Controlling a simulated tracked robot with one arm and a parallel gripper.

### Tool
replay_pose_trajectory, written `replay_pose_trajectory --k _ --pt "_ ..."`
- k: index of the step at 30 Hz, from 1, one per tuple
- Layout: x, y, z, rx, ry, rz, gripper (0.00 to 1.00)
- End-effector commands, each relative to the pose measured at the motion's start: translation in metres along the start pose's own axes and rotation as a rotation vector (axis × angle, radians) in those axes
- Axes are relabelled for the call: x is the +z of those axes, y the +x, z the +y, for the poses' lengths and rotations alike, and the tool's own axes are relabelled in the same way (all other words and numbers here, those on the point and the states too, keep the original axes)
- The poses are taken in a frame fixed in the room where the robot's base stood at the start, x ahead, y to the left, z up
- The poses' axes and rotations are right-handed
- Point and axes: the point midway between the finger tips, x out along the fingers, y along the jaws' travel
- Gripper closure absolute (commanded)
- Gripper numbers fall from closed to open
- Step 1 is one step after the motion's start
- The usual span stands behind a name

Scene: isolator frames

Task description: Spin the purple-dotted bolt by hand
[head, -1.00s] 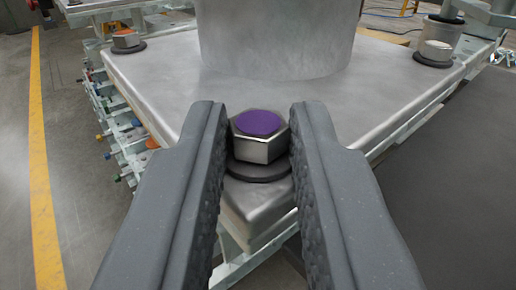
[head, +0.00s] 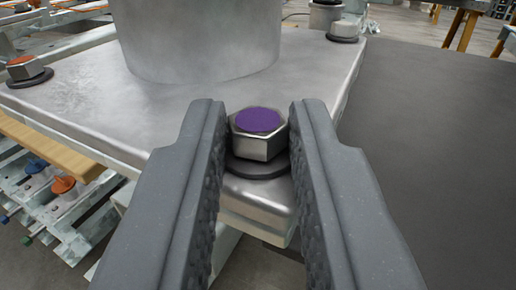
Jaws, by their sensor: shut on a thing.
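The purple-dotted bolt (head: 259,137) is a silver hex head with a purple disc on top. It sits on a dark washer (head: 258,168) at the near corner of a grey metal plate (head: 200,122). My gripper (head: 258,130) has one dark finger on each side of the bolt head and is shut on it. The ribbed inner faces of the fingers flank the head. The bolt's shank is hidden.
A thick metal cylinder (head: 197,40) rises from the plate behind the bolt. An orange-topped bolt (head: 25,70) is at the left corner and a pale-topped one (head: 344,30) at the back right. A rack with coloured knobs (head: 63,185) is lower left.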

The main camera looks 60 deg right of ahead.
Motion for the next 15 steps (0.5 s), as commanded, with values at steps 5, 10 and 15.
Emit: replay_pose_trajectory --k 5,10,15 --pt "-0.0005 -0.0009 -0.0030 0.037 -0.002 0.002 1.00" --pt "0.0006 -0.0008 -0.0033 0.059 -0.002 0.000 1.00" --pt "0.0001 0.0001 -0.0031 0.069 0.000 0.000 1.00"
